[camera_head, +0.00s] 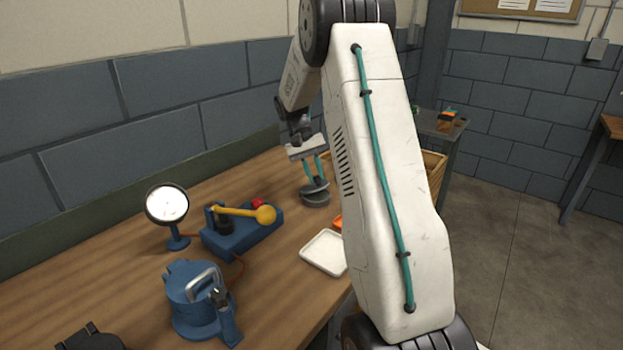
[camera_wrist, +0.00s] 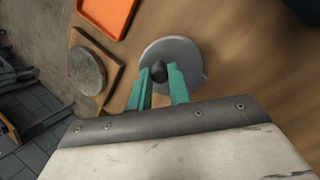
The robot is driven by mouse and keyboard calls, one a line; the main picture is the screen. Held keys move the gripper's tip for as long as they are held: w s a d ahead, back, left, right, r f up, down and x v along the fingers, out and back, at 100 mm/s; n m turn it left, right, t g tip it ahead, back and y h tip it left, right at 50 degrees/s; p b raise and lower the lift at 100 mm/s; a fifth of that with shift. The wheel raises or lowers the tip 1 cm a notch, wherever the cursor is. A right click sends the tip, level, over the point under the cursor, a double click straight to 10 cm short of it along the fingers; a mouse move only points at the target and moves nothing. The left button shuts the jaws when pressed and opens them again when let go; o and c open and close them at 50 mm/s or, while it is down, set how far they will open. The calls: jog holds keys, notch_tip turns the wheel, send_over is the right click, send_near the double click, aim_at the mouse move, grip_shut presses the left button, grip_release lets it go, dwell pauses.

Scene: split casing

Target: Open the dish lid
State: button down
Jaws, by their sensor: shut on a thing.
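The dish (camera_head: 316,200) is a small round grey container on the wooden workbench, at its far end in the head view. Its dark grey lid (camera_head: 311,188) appears tilted over the dish, and I cannot tell how much of its edge still touches. In the wrist view the lid (camera_wrist: 185,53) is a grey disc with a dark round knob (camera_wrist: 158,69). My gripper (camera_head: 317,178) has teal fingers and points down at the lid. In the wrist view my gripper (camera_wrist: 159,77) is shut on the knob, one finger on each side.
An orange tray (camera_wrist: 107,14) and a wooden block with a grey disc (camera_wrist: 88,71) lie near the dish.

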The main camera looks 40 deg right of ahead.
aim_at(306, 186)
jog(key=shift+w+r+g, duration=0.3)
jog(key=shift+w+g, duration=0.4)
jog(key=shift+g, duration=0.1)
jog(key=shift+w+r, duration=0.2)
jog(key=shift+w+a+r, duration=0.15)
jog(key=shift+w, duration=0.6)
jog(key=w, duration=0.2)
jog(key=w+f, duration=0.1)
jog(key=w, duration=0.1)
jog(key=shift+a+f, duration=0.1)
jog(key=shift+a, duration=0.25)
jog(key=c, duration=2.1)
grip_release()
jog(key=shift+w, duration=0.15)
jog(key=o, duration=0.5)
jog(key=shift+w+a, duration=0.1)
jog(key=shift+a, duration=0.4)
jog(key=o, duration=0.3)
jog(key=shift+r, duration=0.2)
jog(key=v, duration=0.7)
jog(key=shift+d+r, duration=0.4)
